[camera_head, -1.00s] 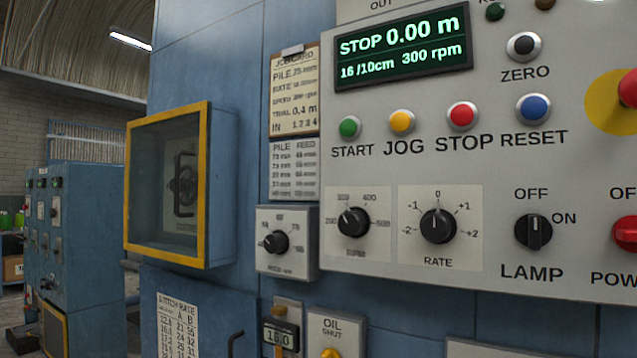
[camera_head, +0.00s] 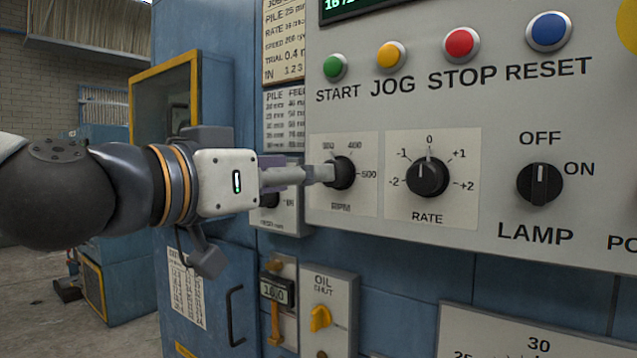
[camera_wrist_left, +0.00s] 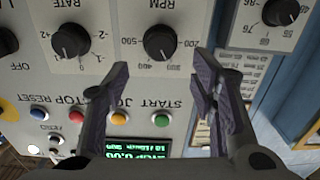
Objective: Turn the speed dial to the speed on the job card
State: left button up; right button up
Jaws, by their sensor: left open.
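The speed dial (camera_head: 342,172) is a black knob on a pale plate marked RPM, with scale numbers up to 500. It also shows in the wrist view (camera_wrist_left: 160,42), upside down. My left gripper (camera_head: 322,174) reaches in from the left, its fingertips at the dial's left side. In the wrist view the fingers (camera_wrist_left: 159,74) are apart with nothing between them; the dial lies just beyond the gap. I cannot tell whether a fingertip touches it. The job card (camera_head: 284,45) hangs left of the panel; its speed line looks like 200 rpm, in small print. My right gripper is out of view.
The RATE dial (camera_head: 428,178) sits close to the right, the LAMP switch (camera_head: 540,184) farther right. START (camera_head: 335,67), JOG (camera_head: 392,55), STOP (camera_head: 462,45) and RESET (camera_head: 549,32) buttons run above. A smaller feed-side dial box (camera_head: 290,222) is partly behind my gripper.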

pick_arm(q)
jog(key=x, duration=0.7)
jog(key=shift+f, duration=0.15)
jog(key=shift+w+d, duration=0.1)
jog(key=shift+c, duration=0.5)
jog(key=c, duration=1)
